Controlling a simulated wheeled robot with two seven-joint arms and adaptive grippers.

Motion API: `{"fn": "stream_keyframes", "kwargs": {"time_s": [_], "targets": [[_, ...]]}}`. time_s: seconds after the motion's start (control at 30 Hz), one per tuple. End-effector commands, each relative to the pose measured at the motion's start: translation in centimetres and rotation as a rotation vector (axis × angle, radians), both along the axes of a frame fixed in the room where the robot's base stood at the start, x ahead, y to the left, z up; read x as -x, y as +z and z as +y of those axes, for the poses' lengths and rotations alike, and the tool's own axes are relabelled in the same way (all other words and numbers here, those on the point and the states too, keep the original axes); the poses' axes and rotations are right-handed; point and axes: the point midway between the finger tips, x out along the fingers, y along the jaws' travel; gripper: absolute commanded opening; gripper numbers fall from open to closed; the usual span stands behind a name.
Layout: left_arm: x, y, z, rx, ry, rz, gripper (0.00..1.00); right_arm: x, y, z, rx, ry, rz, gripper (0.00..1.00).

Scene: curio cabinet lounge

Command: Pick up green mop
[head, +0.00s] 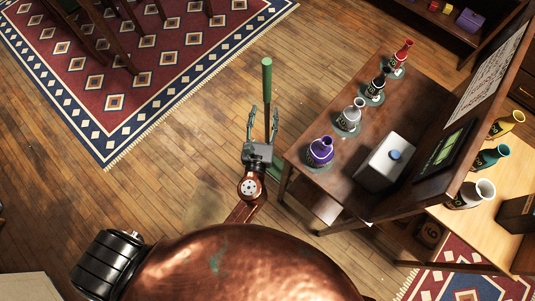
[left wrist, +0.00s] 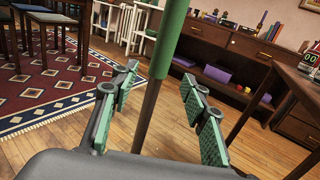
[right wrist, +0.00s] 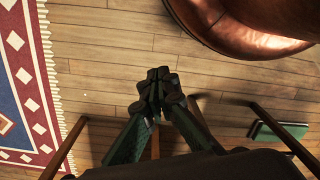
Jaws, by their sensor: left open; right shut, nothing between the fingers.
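The mop stands with a green grip (head: 267,75) on a thin dark pole, beside the dark table. In the left wrist view its green grip (left wrist: 167,38) rises at top centre, and the dark pole (left wrist: 147,112) runs down between my fingers. My left gripper (head: 263,112) is open, with one finger on each side of the pole; I see no clear contact. The mop's lower end is mostly hidden by my gripper and arm in the head view. My right gripper (right wrist: 160,85) is shut and empty above the floor; it does not show in the head view.
The dark table (head: 338,180) is close on the right, with a purple vase (head: 320,151), several other vases and a white box (head: 385,164). A patterned rug (head: 120,105) lies at the upper left.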

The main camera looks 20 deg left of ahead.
Motion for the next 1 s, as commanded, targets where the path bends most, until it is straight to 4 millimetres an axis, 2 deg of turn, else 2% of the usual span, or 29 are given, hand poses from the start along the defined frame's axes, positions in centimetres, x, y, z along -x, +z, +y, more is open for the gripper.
{"fn": "stream_keyframes", "kwargs": {"time_s": [0.23, 0.6, 0.87, 1.0], "targets": [[-2.5, 0.1, 0.6, -0.001, 0.001, -0.001, 0.42, -0.2, 1.7, 0.3, -0.005, -0.001, -0.001, 0.00], [-6.8, 0.5, 1.6, 0.000, 0.002, 0.001, 0.42, -0.2, 5.9, 0.8, -0.018, -0.004, -0.004, 0.00], [-7.0, 0.6, 1.7, 0.000, 0.002, 0.002, 0.42, -0.2, 6.3, 0.8, -0.019, -0.004, -0.005, 0.00], [-7.0, 0.6, 1.7, 0.000, 0.002, 0.002, 0.33, -0.2, 6.3, 0.8, -0.019, -0.004, -0.005, 0.00]]}}
